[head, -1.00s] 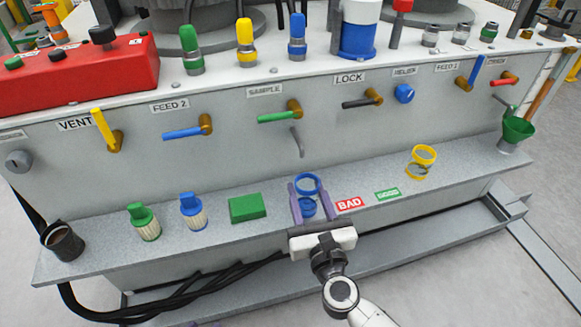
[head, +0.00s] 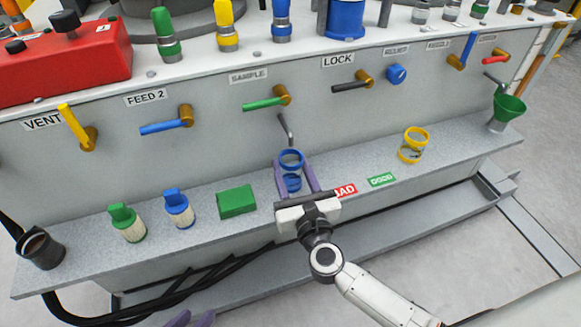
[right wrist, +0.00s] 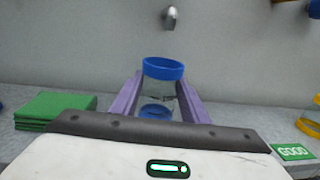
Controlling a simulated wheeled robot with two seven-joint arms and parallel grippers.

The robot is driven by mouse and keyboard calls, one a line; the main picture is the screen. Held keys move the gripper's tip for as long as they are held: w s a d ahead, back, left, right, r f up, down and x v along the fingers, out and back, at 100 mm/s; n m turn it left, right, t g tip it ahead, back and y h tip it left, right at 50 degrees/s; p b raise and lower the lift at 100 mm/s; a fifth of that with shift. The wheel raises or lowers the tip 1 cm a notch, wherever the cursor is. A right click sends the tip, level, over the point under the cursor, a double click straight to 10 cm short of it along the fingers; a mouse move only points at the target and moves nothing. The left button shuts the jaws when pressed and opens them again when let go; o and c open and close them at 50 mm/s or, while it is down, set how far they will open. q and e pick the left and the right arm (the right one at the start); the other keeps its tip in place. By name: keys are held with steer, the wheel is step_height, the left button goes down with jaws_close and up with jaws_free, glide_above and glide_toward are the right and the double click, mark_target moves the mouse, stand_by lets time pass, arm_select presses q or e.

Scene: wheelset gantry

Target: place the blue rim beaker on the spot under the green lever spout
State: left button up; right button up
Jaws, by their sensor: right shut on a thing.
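The blue rim beaker (head: 291,170) is clear, with blue bands at top and bottom, and looks upright. My right gripper (head: 294,180) is shut on it, one purple finger on each side. The green lever (head: 265,103) is under the SAMPLE label, with its grey spout (head: 285,130) below. The beaker is just below the spout in the head view. In the right wrist view, the spout (right wrist: 171,18) hangs above and behind the beaker (right wrist: 163,90). I cannot tell whether the beaker touches the shelf. My left gripper (head: 191,319) shows only purple fingertips at the bottom edge.
The shelf is clear between right gripper and green block.

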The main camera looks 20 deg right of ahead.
steer(key=o, duration=1.1)
steer(key=shift+c, duration=0.2)
steer(key=shift+r+p, duration=0.2)
steer(key=shift+p, duration=0.15)
steer(key=s, duration=1.2)
steer(key=shift+a, duration=0.25)
steer(key=shift+f, duration=0.1)
